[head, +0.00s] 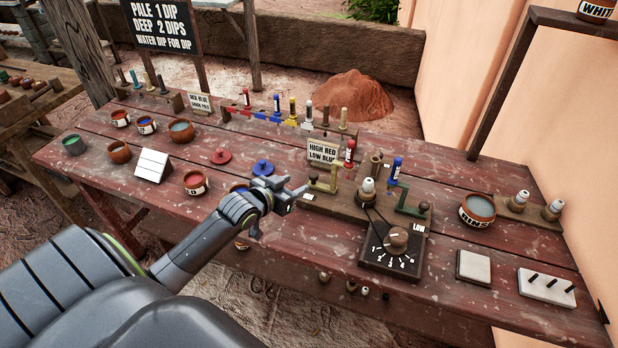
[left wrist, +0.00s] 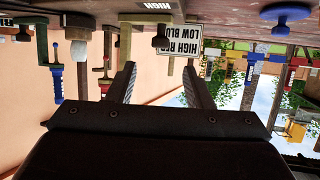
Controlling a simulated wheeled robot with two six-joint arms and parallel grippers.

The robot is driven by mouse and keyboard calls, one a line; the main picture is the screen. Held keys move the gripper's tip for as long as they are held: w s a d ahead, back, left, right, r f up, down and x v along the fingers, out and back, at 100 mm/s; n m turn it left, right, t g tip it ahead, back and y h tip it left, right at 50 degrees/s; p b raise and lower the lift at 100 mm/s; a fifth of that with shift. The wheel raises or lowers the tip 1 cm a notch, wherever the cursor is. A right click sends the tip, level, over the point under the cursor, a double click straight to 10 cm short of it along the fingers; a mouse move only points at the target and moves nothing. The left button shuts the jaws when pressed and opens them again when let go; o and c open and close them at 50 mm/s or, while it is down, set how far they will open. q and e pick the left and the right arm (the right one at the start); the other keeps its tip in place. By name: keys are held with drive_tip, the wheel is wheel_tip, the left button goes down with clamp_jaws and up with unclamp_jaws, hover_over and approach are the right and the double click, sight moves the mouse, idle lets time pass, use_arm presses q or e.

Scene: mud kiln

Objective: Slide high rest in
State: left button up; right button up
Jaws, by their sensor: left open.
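The high rest (head: 325,184) is an olive bracket with a dark knob (head: 313,178), on the wooden stand behind the dial, beside a small HIGH label (head: 308,197). In the left wrist view, which is upside down, the dark knob (left wrist: 160,41) shows at the top, between and beyond my fingers. My left gripper (head: 281,208) is open and empty, left of the rest and apart from it; its spread fingers also show in the left wrist view (left wrist: 160,80). A dark green rest (head: 408,205) with a LOW label stands to the right. My right gripper is out of view.
A red-collared tool (head: 349,153) and a blue-collared tool (head: 396,171) stand near the rests. A numbered dial (head: 396,240) sits in front. A blue lid (head: 263,168) lies behind my gripper. A sign (head: 323,151) reads HIGH RED, LOW BLUE.

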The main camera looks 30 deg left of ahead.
sight(312, 176)
use_arm(q)
drive_tip(key=x, duration=0.8)
clamp_jaws()
